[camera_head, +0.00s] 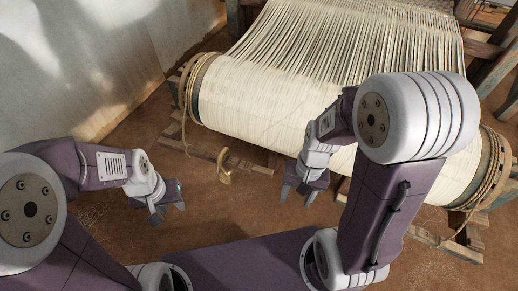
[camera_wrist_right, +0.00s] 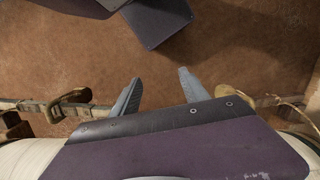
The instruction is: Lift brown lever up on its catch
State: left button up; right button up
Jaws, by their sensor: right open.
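A curved brown-gold handle-like piece (camera_head: 224,168) stands out from the wooden bar below the warp roll, left of my right gripper in the head view. It looks like the piece at right in the right wrist view (camera_wrist_right: 236,93). A second curved brown piece (camera_wrist_right: 68,104) shows at left in the wrist view; my right arm seems to hide it in the head view. I cannot tell which is the brown lever, and no catch is clear. My right gripper (camera_head: 298,197) is open and empty, between and apart from both pieces. My left gripper (camera_head: 169,208) is open and empty, left of the roll.
The large cream warp roll (camera_head: 255,105) spans the loom, with rope (camera_head: 190,85) wound at its ends. A wooden bar (camera_head: 255,167) runs low in front of it. A pale wall (camera_head: 80,60) stands at left. Bare brown floor (camera_head: 235,210) lies between my grippers.

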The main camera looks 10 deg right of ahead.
jog(key=a+f+m+g+y+b, duration=0.1)
jog(key=a+f+m+y+b, duration=0.35)
jog(key=f+m, duration=0.2)
jog(key=a+f+m+g+y+b, duration=0.1)
jog(key=a+f+m+y+b, duration=0.25)
jog(key=f+m+b, duration=0.35)
jog(key=m+t+y+b, duration=0.3)
jog(key=m+t+b, duration=0.6)
jog(key=m+t, duration=0.95)
send_near(263, 171)
jog(key=m+g, duration=0.2)
jog(key=g, duration=0.1)
jog(key=shift+t, duration=0.25)
jog(key=x, duration=0.6)
jog(key=w+d+b+x, duration=0.1)
jog(key=x, duration=0.2)
jog(key=shift+w+a, duration=0.15)
jog(key=shift+w, duration=0.2)
jog(key=shift+w+a, duration=0.15)
jog(key=shift+a, duration=0.05)
pick_arm(q)
notch_tip(263, 171, down, 25)
jog(key=shift+w, duration=0.2)
jog(key=shift+f, duration=0.1)
pick_arm(e)
jog(key=shift+c, duration=0.3)
